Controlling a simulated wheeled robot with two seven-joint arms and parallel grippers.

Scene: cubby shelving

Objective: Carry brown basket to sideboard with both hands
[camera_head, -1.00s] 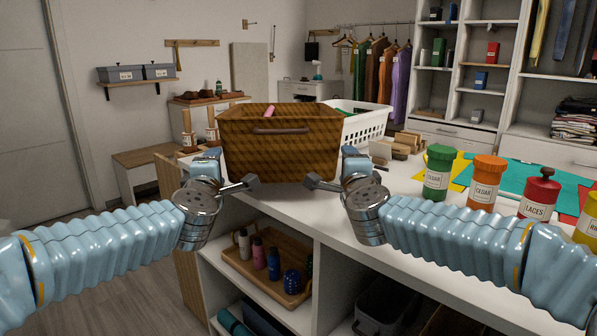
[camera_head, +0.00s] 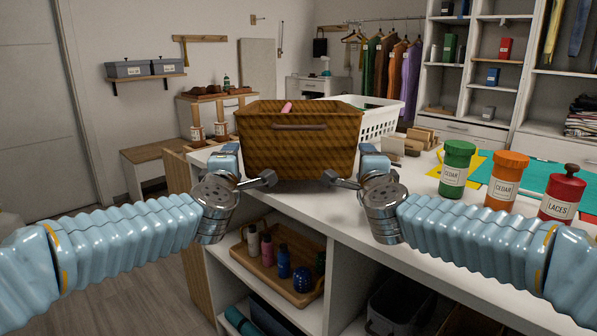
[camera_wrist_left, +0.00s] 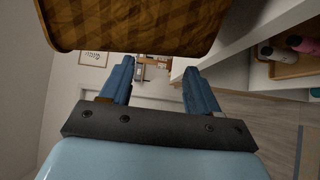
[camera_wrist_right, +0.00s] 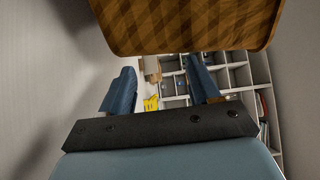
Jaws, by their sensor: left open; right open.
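The brown checked basket (camera_head: 300,148) stands upright at the near left end of the white counter, with a pink thing showing above its rim. It also fills the top of the left wrist view (camera_wrist_left: 135,22) and of the right wrist view (camera_wrist_right: 185,22). My left gripper (camera_head: 262,180) is open at the basket's near left side; its blue fingers (camera_wrist_left: 158,85) have nothing between them. My right gripper (camera_head: 338,180) is open at the near right side, its fingers (camera_wrist_right: 163,85) also empty. Whether either touches the basket I cannot tell.
A white laundry basket (camera_head: 380,122) stands right behind the brown one. Green (camera_head: 457,168), orange (camera_head: 506,180) and red (camera_head: 562,192) jars stand on the counter (camera_head: 415,215) to the right. A wooden tray with bottles (camera_head: 262,268) is on the shelf below. Floor at left is clear.

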